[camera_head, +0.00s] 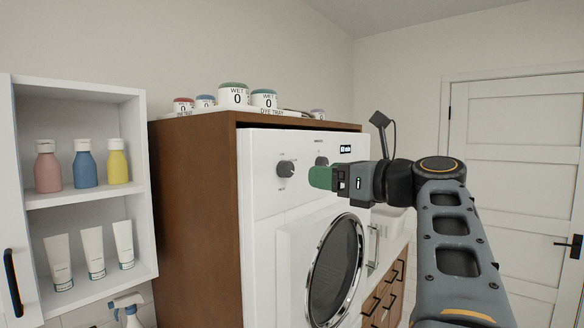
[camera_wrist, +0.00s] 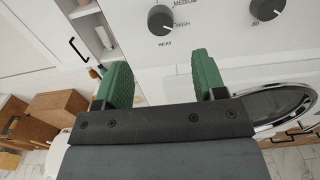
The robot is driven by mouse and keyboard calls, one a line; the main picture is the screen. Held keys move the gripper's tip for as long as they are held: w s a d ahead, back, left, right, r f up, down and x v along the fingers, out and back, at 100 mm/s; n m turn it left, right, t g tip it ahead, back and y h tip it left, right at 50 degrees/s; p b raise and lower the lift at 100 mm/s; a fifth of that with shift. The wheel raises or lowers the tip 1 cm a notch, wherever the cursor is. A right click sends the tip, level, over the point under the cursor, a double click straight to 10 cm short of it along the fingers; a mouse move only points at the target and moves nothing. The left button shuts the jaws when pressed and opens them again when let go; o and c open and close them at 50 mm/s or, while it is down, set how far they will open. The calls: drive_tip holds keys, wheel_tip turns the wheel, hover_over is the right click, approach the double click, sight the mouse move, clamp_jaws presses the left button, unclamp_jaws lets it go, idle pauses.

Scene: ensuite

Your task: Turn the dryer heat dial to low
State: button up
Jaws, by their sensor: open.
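The heat dial (camera_wrist: 160,20) is a dark round knob on the white dryer front, with HEAT printed below it and MEDIUM and HIGH to its right in the wrist view. In the head view the heat dial (camera_head: 286,169) is on the left of the dryer's (camera_head: 262,215) panel. My gripper (camera_wrist: 162,72) has green fingers spread wide with nothing between them. The dial lies beyond the fingertips, apart from them. In the head view my gripper (camera_head: 322,178) is right of the heat dial, in front of the panel.
A second dial (camera_wrist: 266,9) sits right of the heat dial, partly hidden by my gripper in the head view. The round dryer door (camera_head: 336,270) is below. Jars (camera_head: 234,95) stand on the brown cabinet top. A shelf unit (camera_head: 84,195) is at left.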

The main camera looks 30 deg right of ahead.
sight(290, 171)
drive_tip(key=p+x, duration=0.1)
drive_tip(key=x, duration=0.8)
drive_tip(key=shift+f+p, duration=0.1)
drive_tip(key=shift+p, duration=0.3)
drive_tip(key=shift+d, duration=0.1)
drive_tip(key=c, duration=0.9)
